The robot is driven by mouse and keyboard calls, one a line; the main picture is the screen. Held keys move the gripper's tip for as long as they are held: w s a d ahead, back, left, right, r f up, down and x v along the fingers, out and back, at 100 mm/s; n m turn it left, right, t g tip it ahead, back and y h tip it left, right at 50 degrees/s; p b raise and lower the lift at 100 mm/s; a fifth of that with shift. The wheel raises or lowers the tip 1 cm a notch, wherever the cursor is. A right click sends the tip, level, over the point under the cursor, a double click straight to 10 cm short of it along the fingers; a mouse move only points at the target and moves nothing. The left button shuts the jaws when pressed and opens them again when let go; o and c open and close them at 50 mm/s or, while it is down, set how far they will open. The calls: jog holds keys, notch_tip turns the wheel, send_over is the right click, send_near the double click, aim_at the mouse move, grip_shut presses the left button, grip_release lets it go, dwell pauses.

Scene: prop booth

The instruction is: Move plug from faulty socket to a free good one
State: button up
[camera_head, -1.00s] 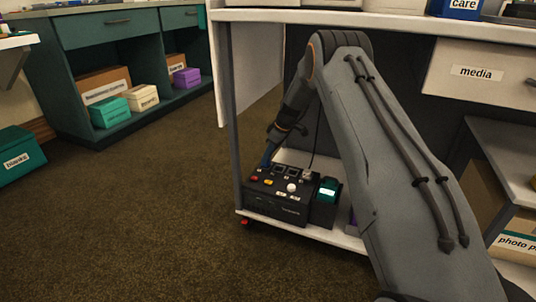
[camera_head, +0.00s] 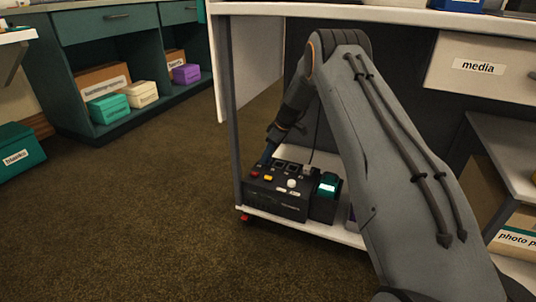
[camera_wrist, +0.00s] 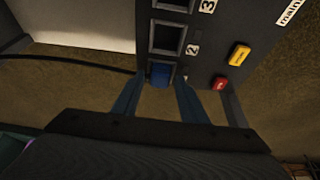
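A black power box (camera_head: 278,203) sits on the low white shelf, with a row of square sockets along its top. My gripper (camera_head: 267,158) reaches down to the left end of that row. In the wrist view, a blue plug (camera_wrist: 160,74) sits at the socket below the one marked 2. My gripper's fingers (camera_wrist: 160,91) stand on either side of it, with a visible gap on each side. The socket beside the 2 (camera_wrist: 166,39) looks empty. In the head view, a pale plug (camera_head: 307,169) with a dark cable is at the right end of the row.
The box has a red button (camera_head: 254,174), a yellow button (camera_head: 268,177) and a white knob (camera_head: 291,183). A unit with a lit green display (camera_head: 328,186) stands at its right. A black cable (camera_wrist: 70,59) runs in from the left. The desk top (camera_head: 400,15) overhangs the shelf.

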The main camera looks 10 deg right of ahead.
jog(key=shift+o, duration=0.3)
jog(key=p+v, duration=0.3)
jog(key=v, duration=0.4)
jog(key=shift+r, duration=0.35)
jog(key=shift+s+d, duration=0.1)
jog(key=shift+d, duration=0.05)
